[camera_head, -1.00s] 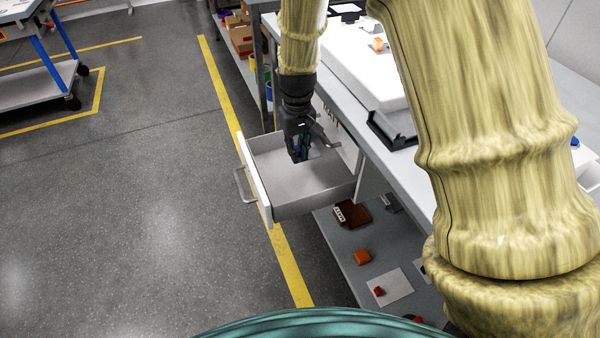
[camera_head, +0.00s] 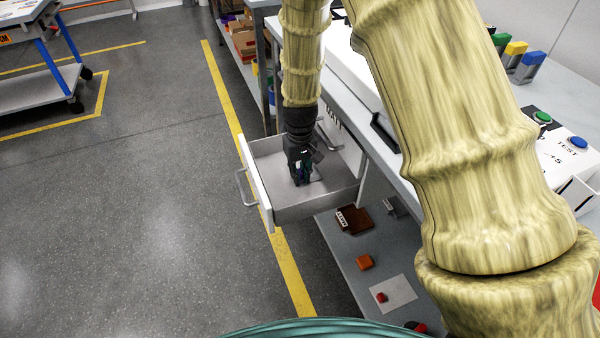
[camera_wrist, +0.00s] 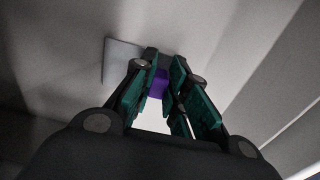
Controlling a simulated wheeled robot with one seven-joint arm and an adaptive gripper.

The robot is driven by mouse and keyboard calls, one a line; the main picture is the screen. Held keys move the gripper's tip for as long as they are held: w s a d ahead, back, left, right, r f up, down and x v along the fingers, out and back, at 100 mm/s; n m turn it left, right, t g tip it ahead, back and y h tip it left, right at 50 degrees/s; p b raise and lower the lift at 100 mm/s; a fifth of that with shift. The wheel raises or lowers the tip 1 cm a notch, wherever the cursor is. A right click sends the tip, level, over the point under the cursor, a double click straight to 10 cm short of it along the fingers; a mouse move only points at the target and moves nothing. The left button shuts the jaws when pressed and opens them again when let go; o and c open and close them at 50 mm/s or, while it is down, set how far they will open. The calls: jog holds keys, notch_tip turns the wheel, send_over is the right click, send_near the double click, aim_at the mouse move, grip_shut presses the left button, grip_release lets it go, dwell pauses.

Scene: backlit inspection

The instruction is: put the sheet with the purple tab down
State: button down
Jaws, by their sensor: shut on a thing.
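My gripper (camera_head: 301,172) points down inside an open grey drawer (camera_head: 258,185), low over its floor. In the wrist view my gripper (camera_wrist: 163,78) is shut on the purple tab (camera_wrist: 157,86) of the sheet. A bright white patch of the sheet (camera_wrist: 151,119) shows between the fingers below the tab. A flat pale grey piece (camera_wrist: 119,60) shows beyond the fingertips at the left; I cannot tell whether it is part of this sheet or something lying in the drawer. The fingers hide much of the sheet, and its contact with the floor is unclear.
The drawer's front has a handle (camera_head: 243,188). The long bench (camera_head: 408,188) runs close along the right. A lower shelf holds a brown item (camera_head: 353,219), an orange block (camera_head: 364,262) and a white square (camera_head: 397,293). Floor left of the drawer is clear.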

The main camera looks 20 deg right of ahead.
aim_at(300, 173)
jog(key=c, duration=1.4)
grip_release()
jog(key=shift+f, duration=0.1)
notch_tip(300, 173, up, 12)
jog(key=shift+r+p, duration=0.15)
jog(key=shift+p, duration=0.95)
